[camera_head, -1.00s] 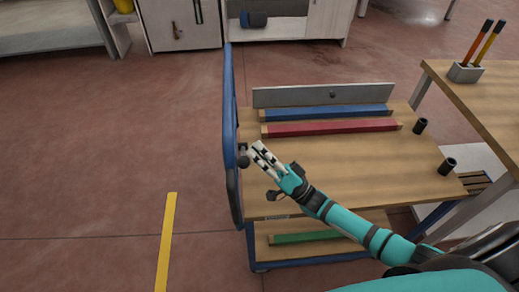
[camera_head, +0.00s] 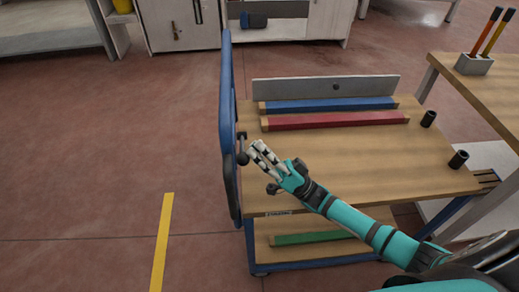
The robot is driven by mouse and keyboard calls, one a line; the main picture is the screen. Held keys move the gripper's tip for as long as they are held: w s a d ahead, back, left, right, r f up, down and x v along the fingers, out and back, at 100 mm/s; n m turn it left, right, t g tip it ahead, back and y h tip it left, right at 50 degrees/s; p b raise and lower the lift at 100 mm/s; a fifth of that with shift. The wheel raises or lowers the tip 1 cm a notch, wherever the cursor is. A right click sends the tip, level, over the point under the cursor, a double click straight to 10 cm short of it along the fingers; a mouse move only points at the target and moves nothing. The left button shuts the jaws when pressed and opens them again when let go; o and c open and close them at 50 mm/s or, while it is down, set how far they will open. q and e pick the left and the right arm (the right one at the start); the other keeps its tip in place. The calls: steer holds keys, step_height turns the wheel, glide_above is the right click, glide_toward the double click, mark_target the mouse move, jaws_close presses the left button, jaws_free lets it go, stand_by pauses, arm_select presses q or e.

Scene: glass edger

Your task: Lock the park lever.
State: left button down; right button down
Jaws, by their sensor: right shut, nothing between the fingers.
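The park lever seems to be the small dark lever with a round black knob (camera_head: 242,158) at the left end of the wooden-topped cart (camera_head: 350,165), beside its blue push handle (camera_head: 227,110). My right gripper (camera_head: 257,150) reaches in from the lower right, over the cart top. Its pale fingers are shut and empty. The fingertips point up and left, just right of the knob. Whether they touch it I cannot tell. My left gripper is not in view.
Blue (camera_head: 330,105) and red (camera_head: 335,120) bars lie at the back of the cart top, before an upright grey plate (camera_head: 325,90). Two dark cups (camera_head: 457,160) stand at the right. A bench (camera_head: 490,85) adjoins on the right. The floor at left is open.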

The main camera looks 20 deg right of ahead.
steer(key=s+d, duration=0.7)
steer(key=d, duration=0.3)
steer(key=shift+s+d+f, duration=0.2)
steer(key=shift+f, duration=0.2)
